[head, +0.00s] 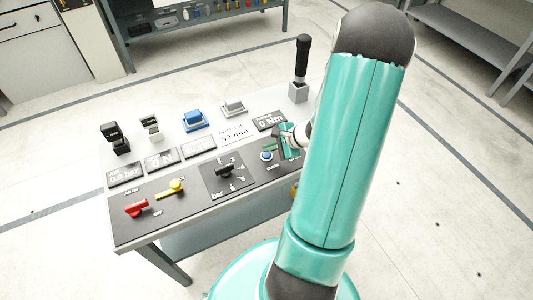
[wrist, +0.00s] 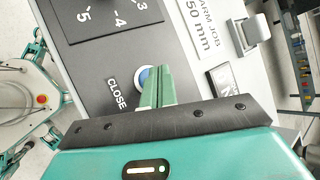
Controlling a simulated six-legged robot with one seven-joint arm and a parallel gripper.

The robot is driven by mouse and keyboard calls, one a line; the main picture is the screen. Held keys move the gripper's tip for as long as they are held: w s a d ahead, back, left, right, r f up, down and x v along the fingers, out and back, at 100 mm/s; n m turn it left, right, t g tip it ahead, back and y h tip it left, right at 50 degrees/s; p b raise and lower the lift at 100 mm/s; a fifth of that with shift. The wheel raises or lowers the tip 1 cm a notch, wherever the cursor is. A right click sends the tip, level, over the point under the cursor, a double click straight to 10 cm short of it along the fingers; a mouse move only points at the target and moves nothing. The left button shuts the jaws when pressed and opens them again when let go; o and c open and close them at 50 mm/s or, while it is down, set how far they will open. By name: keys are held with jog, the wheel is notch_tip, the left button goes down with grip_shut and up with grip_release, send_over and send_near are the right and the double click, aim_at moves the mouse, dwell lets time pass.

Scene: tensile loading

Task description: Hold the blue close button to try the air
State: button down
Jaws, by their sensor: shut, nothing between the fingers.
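The blue close button (head: 267,155) sits in a pale ring on the dark strip of the control panel, right of the bar dial. In the wrist view the blue button (wrist: 143,73) shows beside the word CLOSE, partly hidden by my fingers. My gripper (wrist: 158,72) is shut and empty, its green fingers together with their tips at the button's edge; I cannot tell whether they touch it. In the head view my gripper (head: 289,153) is just right of the button, partly hidden by my arm.
The panel also carries a red handle (head: 136,208), a yellow handle (head: 176,187), the black bar dial (head: 225,171), a blue block (head: 194,120) and a tall black lever (head: 302,62) near the right end. The displays read 0.0 bar, 0 N and 0 Nm. A workbench stands behind.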

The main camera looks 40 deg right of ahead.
aim_at(270, 155)
jog(key=shift+f, duration=0.4)
jog(key=shift+f, duration=0.5)
dwell(2.0)
jog(key=shift+r, duration=0.95)
jog(key=shift+r, duration=2.5)
